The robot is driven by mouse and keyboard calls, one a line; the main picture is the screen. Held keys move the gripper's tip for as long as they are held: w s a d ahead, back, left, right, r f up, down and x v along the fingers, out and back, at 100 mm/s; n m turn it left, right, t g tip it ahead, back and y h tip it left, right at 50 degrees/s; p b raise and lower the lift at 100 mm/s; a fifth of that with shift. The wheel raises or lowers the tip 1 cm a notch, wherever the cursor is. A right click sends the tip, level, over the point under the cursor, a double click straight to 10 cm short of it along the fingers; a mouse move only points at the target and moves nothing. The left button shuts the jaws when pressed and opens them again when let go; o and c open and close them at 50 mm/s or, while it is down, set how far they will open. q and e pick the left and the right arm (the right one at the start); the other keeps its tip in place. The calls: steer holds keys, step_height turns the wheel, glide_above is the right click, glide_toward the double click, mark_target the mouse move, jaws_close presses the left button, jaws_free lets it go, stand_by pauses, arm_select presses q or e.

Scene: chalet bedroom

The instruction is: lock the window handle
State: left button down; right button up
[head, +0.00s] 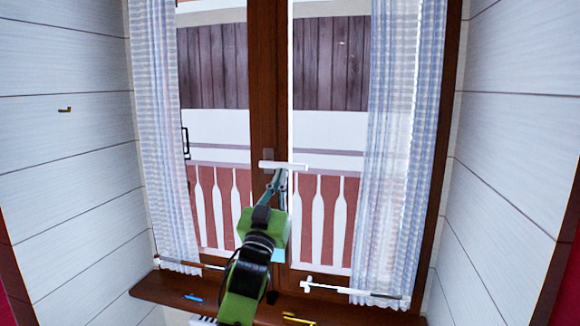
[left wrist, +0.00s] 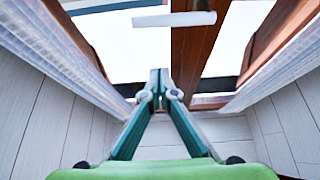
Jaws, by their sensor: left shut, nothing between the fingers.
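The window handle (head: 291,165) is a white bar on the brown middle post of the window. It lies about horizontal, reaching right from its mount over the right pane. It also shows near the top of the left wrist view (left wrist: 174,19). My left gripper (head: 277,176), green with teal fingers, points at the window with its tips just below the handle in the head view. In the left wrist view the tips (left wrist: 160,75) are together and empty, with a visible gap below the handle. I cannot tell their depth from it. My right gripper is out of view.
Sheer curtains hang at the left (head: 168,140) and right (head: 400,150) of the window. Below is a brown sill (head: 160,290) with a small blue item (head: 194,298) and a yellow item (head: 298,319). White panelled walls close in both sides.

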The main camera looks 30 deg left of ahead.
arm_select(q)
step_height(320, 180, up, 5)
steer(key=p, duration=0.4)
glide_above(292, 168)
steer(key=s, duration=0.2)
steer(key=shift+w+d+f, duration=0.1)
steer(key=shift+d+f, duration=0.05)
steer(key=shift+f, duration=0.85)
steer(key=shift+w+d+f, duration=0.1)
steer(key=shift+f, duration=0.9)
steer(key=shift+f+m+h, duration=0.4)
steer(key=shift+m+h, duration=0.2)
steer(key=shift+m, duration=0.5)
steer(key=shift+f+m+t+h, duration=0.15)
steer(key=shift+f+m+h, duration=0.25)
steer(key=shift+m+h, duration=0.3)
steer(key=shift+f+m+t+h, duration=0.15)
steer(key=shift+f+m+h, duration=0.3)
steer(key=shift+m, duration=0.45)
steer(key=s+a+f+m+g+h+p, duration=0.2)
steer(key=a+f+m+g+h+p, duration=0.4)
steer(key=m, duration=1.3)
steer(key=shift+s+a+f+h+p, duration=0.3)
steer(key=shift+a+f+h+p, duration=0.25)
steer(key=shift+h, duration=0.3)
